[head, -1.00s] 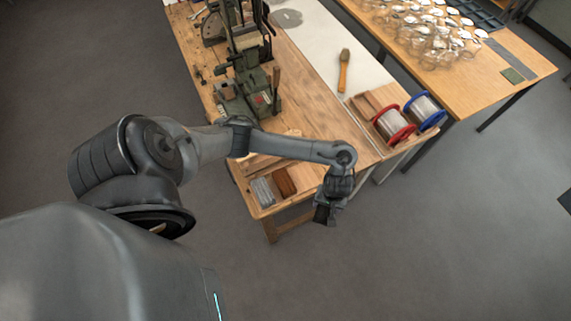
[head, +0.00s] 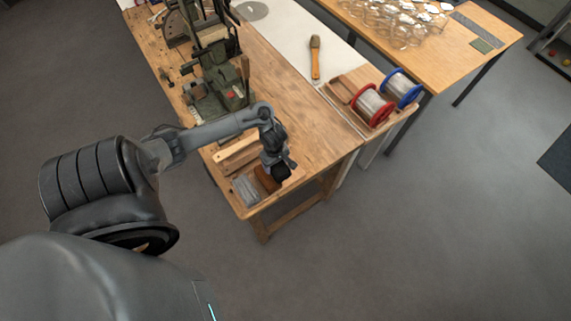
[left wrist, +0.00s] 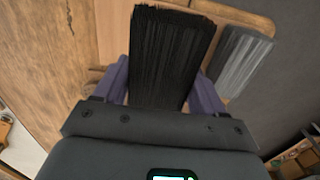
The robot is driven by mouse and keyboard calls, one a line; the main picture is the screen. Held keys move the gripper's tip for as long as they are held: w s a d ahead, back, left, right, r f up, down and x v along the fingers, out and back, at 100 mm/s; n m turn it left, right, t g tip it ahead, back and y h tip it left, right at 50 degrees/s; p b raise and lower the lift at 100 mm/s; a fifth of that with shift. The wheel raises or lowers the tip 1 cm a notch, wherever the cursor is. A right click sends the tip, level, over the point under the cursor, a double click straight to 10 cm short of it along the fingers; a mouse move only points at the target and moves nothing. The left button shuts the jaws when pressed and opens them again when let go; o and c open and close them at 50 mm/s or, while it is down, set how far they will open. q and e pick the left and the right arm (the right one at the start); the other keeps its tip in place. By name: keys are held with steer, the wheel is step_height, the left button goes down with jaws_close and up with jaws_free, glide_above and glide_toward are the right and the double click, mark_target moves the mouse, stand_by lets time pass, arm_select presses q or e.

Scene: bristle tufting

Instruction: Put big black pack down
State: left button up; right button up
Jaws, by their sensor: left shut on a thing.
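The big black pack (left wrist: 165,55) of bristles is between the two purple fingers of my left gripper (left wrist: 163,92) in the left wrist view. The gripper is shut on it. In the head view my left gripper (head: 275,160) is over the front end of the wooden bench, with the dark pack (head: 281,173) at its tip. A reddish-brown pack (head: 266,180) and a grey pack (head: 246,191) lie beside it in a wooden tray. The grey pack also shows in the left wrist view (left wrist: 241,62). I cannot tell whether the black pack touches the tray. My right gripper is out of view.
A green machine (head: 222,85) stands on the bench (head: 300,120) behind the arm. A brush with a wooden handle (head: 315,60) lies on the white surface. A red spool (head: 372,106) and a blue spool (head: 403,88) sit at the right. The bench's middle is clear.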

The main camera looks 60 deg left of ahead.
arm_select(q)
steer(key=w+f+b, duration=0.1)
steer(key=w, duration=0.1)
steer(key=w+a+f+b, duration=0.1)
steer(key=w, duration=0.1)
steer(key=w+f+b, duration=0.1)
steer(key=w+f, duration=0.1)
steer(key=shift+w+a+b, duration=0.15)
steer(key=shift+a+b, duration=0.15)
steer(key=shift+b, duration=0.1)
step_height(320, 180, down, 3)
steer(key=shift+f+b, duration=0.2)
steer(key=shift+b, duration=0.95)
steer(key=shift+f, duration=0.25)
steer(key=shift+f, duration=0.1)
steer(key=o, duration=1.3)
